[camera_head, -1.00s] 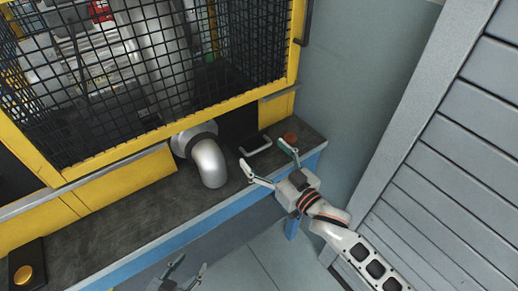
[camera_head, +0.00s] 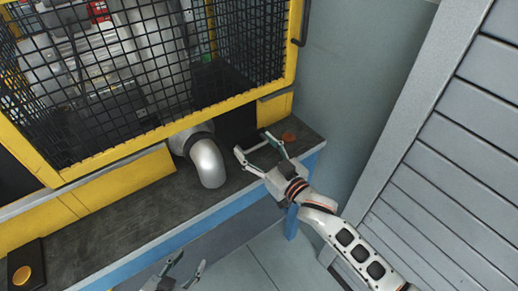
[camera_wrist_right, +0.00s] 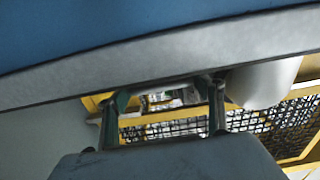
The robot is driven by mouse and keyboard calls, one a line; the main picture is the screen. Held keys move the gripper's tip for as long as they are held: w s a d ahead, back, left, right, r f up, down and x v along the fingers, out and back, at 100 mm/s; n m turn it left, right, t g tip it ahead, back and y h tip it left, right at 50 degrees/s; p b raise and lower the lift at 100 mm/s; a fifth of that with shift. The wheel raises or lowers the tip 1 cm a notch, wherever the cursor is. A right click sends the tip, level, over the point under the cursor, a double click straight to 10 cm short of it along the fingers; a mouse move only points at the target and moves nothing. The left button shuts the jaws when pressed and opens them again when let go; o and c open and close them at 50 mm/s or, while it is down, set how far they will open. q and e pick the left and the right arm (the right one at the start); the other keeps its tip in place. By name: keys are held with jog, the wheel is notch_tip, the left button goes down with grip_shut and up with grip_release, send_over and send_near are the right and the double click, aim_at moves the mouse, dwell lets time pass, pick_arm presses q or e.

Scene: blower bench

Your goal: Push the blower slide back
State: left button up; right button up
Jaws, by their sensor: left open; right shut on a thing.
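The blower slide's pale handle (camera_head: 256,146) is at the bench's right part, under the yellow cage. My right gripper (camera_head: 253,144) is at this handle, with a fingertip near each end of it, and is shut on it. In the right wrist view a bar (camera_wrist_right: 165,82) runs between the two fingers of the right gripper (camera_wrist_right: 165,100). The fingers hide part of the handle. The silver blower pipe (camera_head: 207,162) bends down just left of it. My left gripper (camera_head: 187,265) is open and empty at the bottom, in front of the bench.
The yellow mesh cage (camera_head: 150,80) stands over the bench (camera_head: 120,220), whose front edge is blue. A red-orange button (camera_head: 288,137) is right of the handle. A yellow button (camera_head: 22,275) sits at the far left. A grey slatted shutter (camera_head: 450,150) stands at the right.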

aim_at(249, 140)
jog(key=x, duration=0.5)
jog(key=shift+w+a, duration=0.15)
jog(key=shift+w, duration=0.1)
pick_arm(q)
jog(key=shift+f, duration=0.25)
pick_arm(e)
jog(key=o, duration=1.6)
jog(key=shift+s, duration=0.1)
pick_arm(q)
jog(key=shift+r, duration=0.2)
jog(key=shift+w+a, duration=0.1)
pick_arm(e)
jog(key=shift+s, duration=0.15)
jog(key=v, duration=1.2)
pick_arm(q)
jog(key=shift+f, duration=0.1)
